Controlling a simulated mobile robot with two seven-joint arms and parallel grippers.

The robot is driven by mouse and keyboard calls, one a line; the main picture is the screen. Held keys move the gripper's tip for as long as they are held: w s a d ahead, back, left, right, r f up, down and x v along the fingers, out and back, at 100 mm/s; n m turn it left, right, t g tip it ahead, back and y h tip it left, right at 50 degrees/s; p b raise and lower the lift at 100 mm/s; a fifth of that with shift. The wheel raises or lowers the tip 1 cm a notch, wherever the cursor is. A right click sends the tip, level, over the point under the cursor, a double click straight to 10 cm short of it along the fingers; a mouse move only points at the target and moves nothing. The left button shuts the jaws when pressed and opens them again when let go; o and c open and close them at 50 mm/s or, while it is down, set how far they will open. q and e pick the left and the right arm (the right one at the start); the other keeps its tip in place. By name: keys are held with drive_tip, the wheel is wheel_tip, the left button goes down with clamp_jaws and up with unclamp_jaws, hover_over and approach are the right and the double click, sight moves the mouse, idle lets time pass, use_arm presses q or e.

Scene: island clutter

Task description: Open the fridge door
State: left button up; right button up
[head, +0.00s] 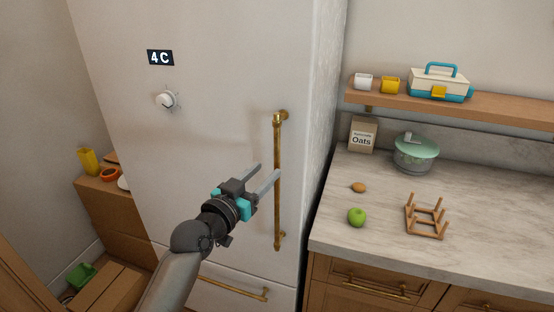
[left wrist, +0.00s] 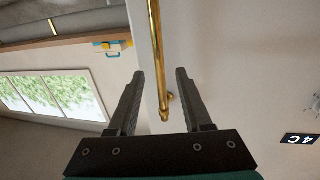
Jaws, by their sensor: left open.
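The fridge door (head: 215,100) is a tall pale panel and looks shut. Its vertical brass handle (head: 278,210) runs along the door's right side. My left gripper (head: 267,169) is open and empty, up at the handle's middle height, with one fingertip overlapping the handle in the head view. My right gripper is not in view.
A lower drawer with a brass bar (head: 232,288) is below the door. Right of the fridge, a counter (head: 385,200) holds a green apple (head: 357,217), a wooden rack (head: 426,222), a pot (head: 416,155) and an oats bag (head: 362,135). A shelf (head: 500,103) hangs above.

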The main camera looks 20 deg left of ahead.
sight(275, 162)
use_arm(q)
drive_tip(key=shift+x, duration=3.15)
clamp_jaws()
